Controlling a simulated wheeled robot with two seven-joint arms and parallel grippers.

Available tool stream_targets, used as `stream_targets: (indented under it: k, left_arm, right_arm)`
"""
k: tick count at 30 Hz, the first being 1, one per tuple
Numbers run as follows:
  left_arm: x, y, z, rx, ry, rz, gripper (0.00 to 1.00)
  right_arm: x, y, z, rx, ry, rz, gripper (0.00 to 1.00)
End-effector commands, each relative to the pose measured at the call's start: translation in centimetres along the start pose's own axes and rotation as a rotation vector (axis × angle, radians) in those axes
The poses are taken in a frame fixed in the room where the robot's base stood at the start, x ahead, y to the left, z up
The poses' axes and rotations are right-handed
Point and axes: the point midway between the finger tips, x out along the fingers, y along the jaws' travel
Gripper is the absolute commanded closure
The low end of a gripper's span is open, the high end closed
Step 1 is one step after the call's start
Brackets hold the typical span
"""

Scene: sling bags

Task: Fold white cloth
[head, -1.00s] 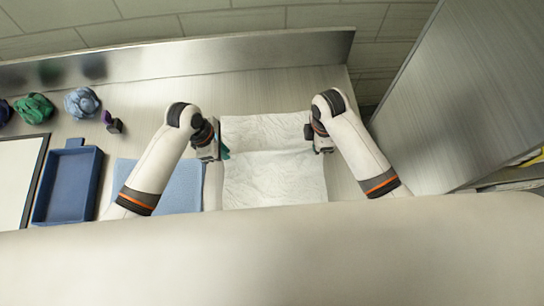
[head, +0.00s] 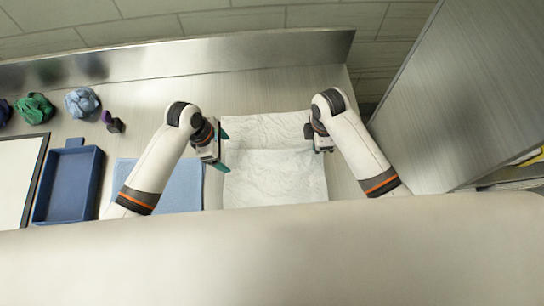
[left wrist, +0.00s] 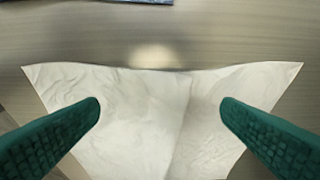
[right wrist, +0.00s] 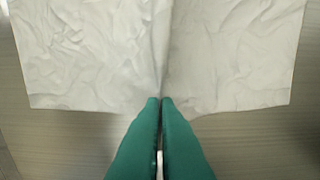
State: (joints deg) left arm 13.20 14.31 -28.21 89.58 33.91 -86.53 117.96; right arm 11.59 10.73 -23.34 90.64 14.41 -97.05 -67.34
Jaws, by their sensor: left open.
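The white cloth (head: 275,178) lies spread on the counter, wrinkled, with a crease running left to right across its middle. My left gripper (head: 224,151) is open at the cloth's left edge. In the left wrist view its two green fingers (left wrist: 160,105) stand wide apart over the cloth (left wrist: 150,125), with nothing between them but the cloth below. My right gripper (head: 314,142) is at the cloth's right edge. In the right wrist view its fingers (right wrist: 160,102) are together at the cloth's edge (right wrist: 95,60), where the crease meets them, and appear to pinch it.
A blue cloth (head: 184,190) lies left of the white one. Further left are a blue tray (head: 69,205), a dark-edged white board (head: 14,180) and crumpled green (head: 33,107) and light blue (head: 82,102) cloths. A metal backsplash (head: 180,59) and right-hand panel (head: 455,90) bound the counter.

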Motion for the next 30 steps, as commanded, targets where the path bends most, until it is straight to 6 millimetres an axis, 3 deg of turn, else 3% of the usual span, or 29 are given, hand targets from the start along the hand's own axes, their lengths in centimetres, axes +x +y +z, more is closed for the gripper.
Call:
stream_targets:
  k: [5,14,23,30]
  left_arm:
    - [-0.3,0.0,-0.1,0.001,-0.004,0.0,0.13]
    - [-3.4,0.0,-0.6,0.0,-0.074,0.0,0.13]
    - [-5.6,-0.1,-0.8,0.002,-0.141,-0.002,0.13]
    - [-5.8,0.0,-0.7,0.0,-0.151,0.0,0.13]
  right_arm:
    - [-0.3,0.0,0.0,0.0,0.0,0.0,1.0]
    - [-2.7,0.0,0.0,0.0,0.0,0.0,1.0]
    - [-2.2,0.0,0.0,0.0,0.0,0.0,1.0]
    - [-2.2,0.0,0.0,0.0,0.0,0.0,1.0]
